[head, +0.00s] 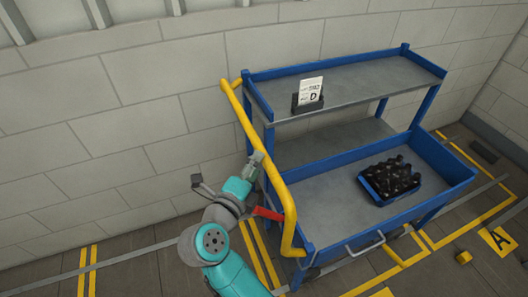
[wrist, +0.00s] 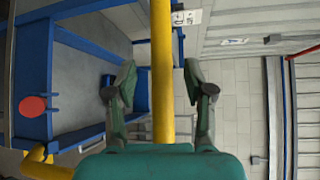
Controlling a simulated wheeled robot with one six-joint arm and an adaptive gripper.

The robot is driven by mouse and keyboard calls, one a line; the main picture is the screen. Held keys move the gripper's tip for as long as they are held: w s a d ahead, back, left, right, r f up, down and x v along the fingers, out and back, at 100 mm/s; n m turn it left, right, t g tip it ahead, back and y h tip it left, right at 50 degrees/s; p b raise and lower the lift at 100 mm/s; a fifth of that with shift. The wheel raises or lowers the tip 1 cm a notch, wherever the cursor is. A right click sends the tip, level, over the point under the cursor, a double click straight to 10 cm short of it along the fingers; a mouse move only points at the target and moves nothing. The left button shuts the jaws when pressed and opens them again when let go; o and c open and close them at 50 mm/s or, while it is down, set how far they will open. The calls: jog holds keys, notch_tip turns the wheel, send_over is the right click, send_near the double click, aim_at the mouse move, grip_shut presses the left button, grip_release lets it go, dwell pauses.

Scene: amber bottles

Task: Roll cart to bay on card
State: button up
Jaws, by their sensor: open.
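The cart has a blue frame, grey decks (head: 325,195) and a yellow handle (head: 262,140) on its left end. A white card (head: 310,91) with a large "D" stands in a dark holder on the top shelf; its smaller print is unreadable. My gripper (head: 252,170) is at the handle's left side. In the wrist view my gripper (wrist: 158,76) is open, its fingers on either side of the yellow handle (wrist: 162,65), with gaps showing on both sides. A red part (head: 267,213) sits low by the handle; its kind is unclear.
A dark crate of black items (head: 390,180) stands on the lower deck. Yellow floor lines mark bays, and a yellow "A" plate (head: 497,240) lies at the right. A small yellow block (head: 464,257) is on the floor. A block wall (head: 120,120) runs behind the cart.

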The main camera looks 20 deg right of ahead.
jog(key=x, duration=0.5)
jog(key=shift+w+d, duration=0.2)
jog(key=shift+d, duration=0.05)
grip_shut()
